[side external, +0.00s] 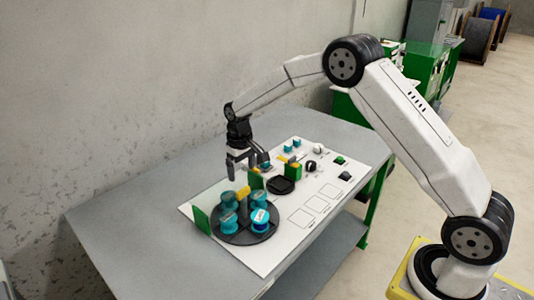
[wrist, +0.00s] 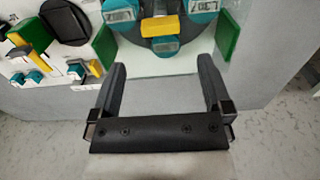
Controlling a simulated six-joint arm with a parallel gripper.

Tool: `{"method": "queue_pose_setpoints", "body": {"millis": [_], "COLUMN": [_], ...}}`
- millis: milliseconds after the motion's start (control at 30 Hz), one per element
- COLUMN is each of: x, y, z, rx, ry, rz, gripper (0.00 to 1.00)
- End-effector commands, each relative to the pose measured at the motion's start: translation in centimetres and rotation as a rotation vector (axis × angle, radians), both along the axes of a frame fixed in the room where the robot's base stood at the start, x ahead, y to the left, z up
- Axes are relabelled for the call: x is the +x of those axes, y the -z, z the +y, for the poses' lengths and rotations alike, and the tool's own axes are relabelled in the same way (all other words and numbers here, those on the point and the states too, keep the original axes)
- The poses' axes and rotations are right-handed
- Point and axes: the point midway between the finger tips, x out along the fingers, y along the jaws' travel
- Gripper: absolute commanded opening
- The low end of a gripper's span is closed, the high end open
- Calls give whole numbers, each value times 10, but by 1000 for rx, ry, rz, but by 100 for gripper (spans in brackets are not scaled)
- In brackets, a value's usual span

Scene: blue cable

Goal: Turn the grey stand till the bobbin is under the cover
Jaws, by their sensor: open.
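The grey stand (side external: 241,237) is a dark round turntable on the white board. It carries several teal bobbins, one wound in blue (side external: 262,226) at its front right. Part of the stand (wrist: 128,33) shows at the top of the wrist view, with labelled bobbins and a yellow block (wrist: 160,26) on it. Green upright panels stand at its left (side external: 202,220) and back right (side external: 257,181); I cannot tell which is the cover. My gripper (side external: 243,167) is open and empty, above and behind the stand. Its spread fingers (wrist: 162,68) touch nothing in the wrist view.
The board (side external: 305,185) also carries a black square tray (side external: 281,185), another green panel (side external: 293,171), small teal parts, knobs and printed squares. Bare grey table (side external: 135,215) lies to the left. A wall runs behind the table.

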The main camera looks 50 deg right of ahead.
Motion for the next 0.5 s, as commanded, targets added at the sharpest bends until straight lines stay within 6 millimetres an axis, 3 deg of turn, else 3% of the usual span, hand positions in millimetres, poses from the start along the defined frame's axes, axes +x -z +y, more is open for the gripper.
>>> {"method": "queue_pose_setpoints", "body": {"millis": [267, 500], "x": [-1, -1], "y": [16, 45], "z": [0, 0], "rx": [0, 0], "ry": [0, 0], "rz": [2, 4], "gripper": [100, 100]}}
